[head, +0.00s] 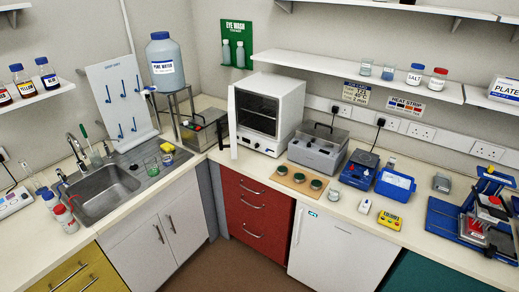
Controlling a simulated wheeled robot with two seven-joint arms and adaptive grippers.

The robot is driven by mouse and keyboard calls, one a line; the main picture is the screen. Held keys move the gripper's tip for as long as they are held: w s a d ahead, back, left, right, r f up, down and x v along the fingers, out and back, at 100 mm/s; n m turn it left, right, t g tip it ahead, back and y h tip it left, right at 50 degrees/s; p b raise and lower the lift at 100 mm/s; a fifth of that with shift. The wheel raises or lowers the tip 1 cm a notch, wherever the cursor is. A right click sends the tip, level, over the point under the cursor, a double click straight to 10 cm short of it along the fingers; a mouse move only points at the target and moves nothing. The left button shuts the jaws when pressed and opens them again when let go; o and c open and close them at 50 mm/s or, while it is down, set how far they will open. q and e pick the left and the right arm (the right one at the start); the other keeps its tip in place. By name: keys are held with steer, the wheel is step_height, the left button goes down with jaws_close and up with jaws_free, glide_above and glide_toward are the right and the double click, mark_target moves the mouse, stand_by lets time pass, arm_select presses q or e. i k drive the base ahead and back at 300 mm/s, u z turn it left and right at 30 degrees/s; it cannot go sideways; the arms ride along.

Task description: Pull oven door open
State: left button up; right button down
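The white oven (290,105) stands on the counter in the corner, at the middle of the head view. Its door (233,122) stands open, hinged at the left side and seen almost edge-on. The dark oven interior (257,113) with a shelf shows through the front. A small control panel (258,144) sits below the opening. Neither of my grippers is in view, and nothing is seen touching the door.
A grey water bath (317,150) stands close to the right of the oven. A wooden board (299,181) with several round dishes lies in front. A grey box-like device (204,130) is left of the door. A shelf (350,75) runs above right.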

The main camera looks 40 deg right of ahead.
mark_target(231, 111)
steer(key=z, duration=0.65)
steer(key=i, duration=0.6)
steer(key=z, duration=0.75)
steer(key=i, duration=0.75)
steer(key=u, duration=0.15)
